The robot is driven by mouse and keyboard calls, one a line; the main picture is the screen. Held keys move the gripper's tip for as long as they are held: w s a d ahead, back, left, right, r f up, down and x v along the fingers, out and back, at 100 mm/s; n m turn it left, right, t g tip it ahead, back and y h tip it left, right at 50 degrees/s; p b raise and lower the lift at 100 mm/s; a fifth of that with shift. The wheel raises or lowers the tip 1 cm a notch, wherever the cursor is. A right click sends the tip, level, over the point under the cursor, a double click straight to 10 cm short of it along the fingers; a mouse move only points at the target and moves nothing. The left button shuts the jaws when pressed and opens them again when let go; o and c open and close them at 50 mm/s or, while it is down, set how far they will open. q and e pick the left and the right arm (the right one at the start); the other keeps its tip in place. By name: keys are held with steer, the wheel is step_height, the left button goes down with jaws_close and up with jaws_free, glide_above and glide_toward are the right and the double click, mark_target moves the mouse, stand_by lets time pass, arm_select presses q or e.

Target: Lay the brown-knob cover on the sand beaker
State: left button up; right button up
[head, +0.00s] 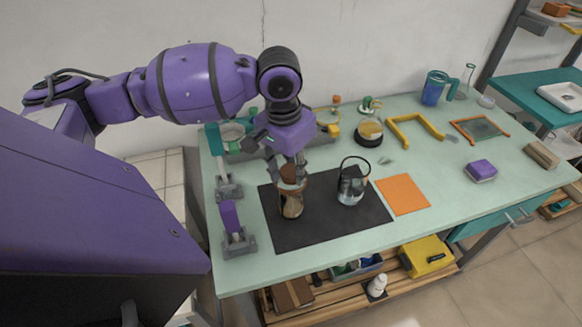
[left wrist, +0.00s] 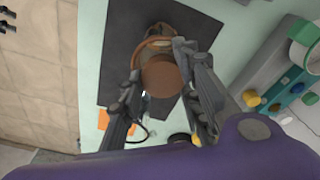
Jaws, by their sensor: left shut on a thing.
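The sand beaker (head: 291,208) stands on the black mat (head: 300,236), a clear vessel with tan contents. The brown-knob cover (head: 291,184) is right over its mouth; I cannot tell whether it rests on the rim or hangs just above it. My left gripper (head: 291,165) points down and is shut on the brown knob. In the left wrist view the round brown knob (left wrist: 162,76) sits between the two fingers of the left gripper (left wrist: 162,72), with the beaker partly hidden behind it. My right gripper is not in view.
A beaker with a dark hoop handle and clear liquid (head: 350,190) stands to the right on the mat. An orange sheet (head: 403,194) lies beyond it. Purple-and-grey stands (head: 238,240) are at the table's left edge. A yellow bracket (head: 415,125) and purple block (head: 481,170) lie further right.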

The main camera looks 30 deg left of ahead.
arm_select(q)
steer(key=shift+f, duration=0.4)
steer(key=shift+f, duration=0.15)
stand_by(0.4)
steer(key=o, duration=1.2)
